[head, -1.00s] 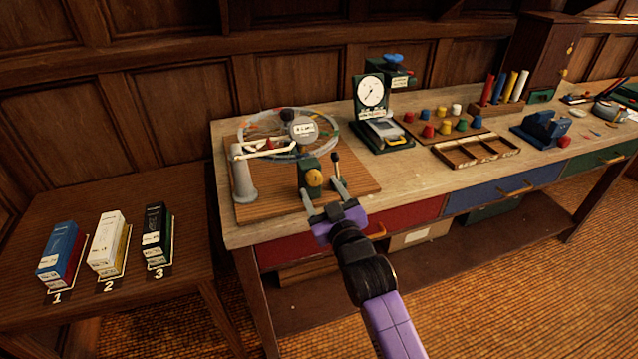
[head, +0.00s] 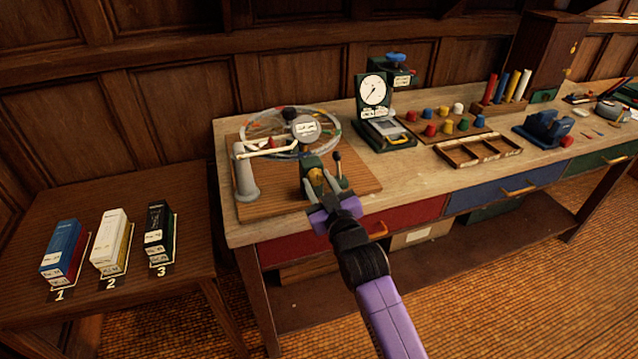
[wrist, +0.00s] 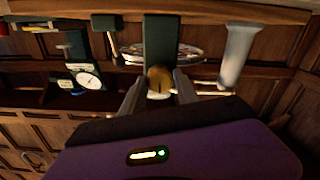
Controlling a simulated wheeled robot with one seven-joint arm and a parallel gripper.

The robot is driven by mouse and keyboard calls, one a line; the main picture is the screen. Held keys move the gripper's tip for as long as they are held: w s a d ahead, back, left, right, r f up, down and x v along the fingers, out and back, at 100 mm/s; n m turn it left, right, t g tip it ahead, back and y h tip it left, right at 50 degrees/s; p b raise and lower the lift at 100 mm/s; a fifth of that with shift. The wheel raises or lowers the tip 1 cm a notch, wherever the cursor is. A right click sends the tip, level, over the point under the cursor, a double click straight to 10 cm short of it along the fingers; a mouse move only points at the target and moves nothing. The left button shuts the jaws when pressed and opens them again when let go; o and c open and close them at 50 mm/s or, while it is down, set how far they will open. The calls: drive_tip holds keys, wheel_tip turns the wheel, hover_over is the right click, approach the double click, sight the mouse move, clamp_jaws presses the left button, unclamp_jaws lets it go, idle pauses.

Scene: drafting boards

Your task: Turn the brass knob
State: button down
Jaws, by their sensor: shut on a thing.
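The brass knob (head: 317,176) sits on the front of a small dark green block (head: 311,164) on a wooden board (head: 357,186) at the bench's near left. In the wrist view the knob (wrist: 159,80) lies between my two fingers. My gripper (head: 322,183) reaches it from the front and is shut on it, with a finger on each side. The fingers hide part of the knob in the head view. A wheel (head: 284,127) with coloured marks and a grey post (head: 244,173) stand on the same board. A black-tipped lever (head: 338,165) stands right of the block.
A dial gauge (head: 373,90) stands behind to the right. A tray (head: 478,149) and coloured pegs lie farther right. Blue, white and black boxes stand on the left table (head: 180,200). Bare bench top lies between the board and the tray.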

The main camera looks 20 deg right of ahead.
drive_tip(key=m+b, duration=0.1)
drive_tip(key=m, duration=0.2)
drive_tip(key=shift+m, duration=0.3)
drive_tip(key=m, duration=1)
drive_tip(key=shift+m+p, duration=1.15)
drive_tip(key=shift+m, duration=0.95)
drive_tip(key=c, duration=0.9)
unclamp_jaws()
